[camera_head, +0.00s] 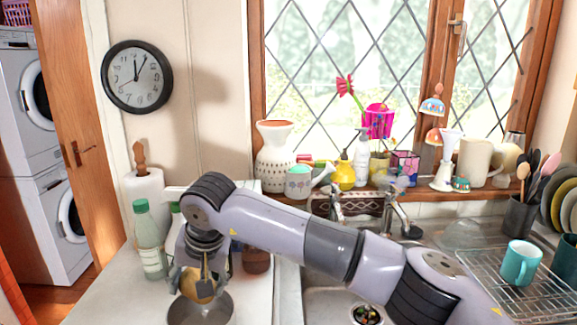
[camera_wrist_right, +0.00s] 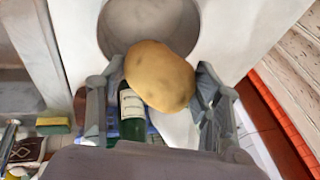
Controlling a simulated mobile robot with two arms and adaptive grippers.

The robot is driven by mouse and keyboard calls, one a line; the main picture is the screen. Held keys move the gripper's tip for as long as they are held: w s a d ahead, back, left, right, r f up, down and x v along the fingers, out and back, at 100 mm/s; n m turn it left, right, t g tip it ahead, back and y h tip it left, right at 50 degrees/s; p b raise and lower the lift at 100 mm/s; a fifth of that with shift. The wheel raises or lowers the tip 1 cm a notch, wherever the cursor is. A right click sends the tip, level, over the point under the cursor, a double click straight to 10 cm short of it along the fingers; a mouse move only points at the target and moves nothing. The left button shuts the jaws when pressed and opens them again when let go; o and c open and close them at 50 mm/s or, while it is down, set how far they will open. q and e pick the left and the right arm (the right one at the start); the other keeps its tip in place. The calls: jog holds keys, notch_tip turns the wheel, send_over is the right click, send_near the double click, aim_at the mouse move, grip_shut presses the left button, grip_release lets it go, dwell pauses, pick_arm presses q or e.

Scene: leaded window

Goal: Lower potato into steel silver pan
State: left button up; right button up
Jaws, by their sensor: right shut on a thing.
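My right gripper (camera_head: 203,282) is shut on a brown potato (camera_head: 198,291) at the lower left of the head view. The potato (camera_wrist_right: 160,76) also shows between the fingers of the right gripper (camera_wrist_right: 160,68) in the wrist view. The steel silver pan (camera_head: 186,318) stands on the white counter below the potato. The round grey pan (camera_wrist_right: 150,22) also shows beyond the potato in the wrist view, partly covered by it. The exact gap between potato and pan cannot be told. My left gripper is not in view.
A green-capped bottle (camera_head: 150,242) and a paper towel roll (camera_head: 146,192) stand left of the gripper. A dark bottle (camera_wrist_right: 131,112) shows near the fingers in the wrist view. The sink and a dish rack (camera_head: 532,290) with a teal mug (camera_head: 519,264) lie to the right.

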jog(key=shift+f+b, duration=1.75)
jog(key=shift+f, duration=0.65)
jog(key=shift+f+b, duration=1.35)
jog(key=shift+f, duration=0.4)
jog(key=o, duration=1.3)
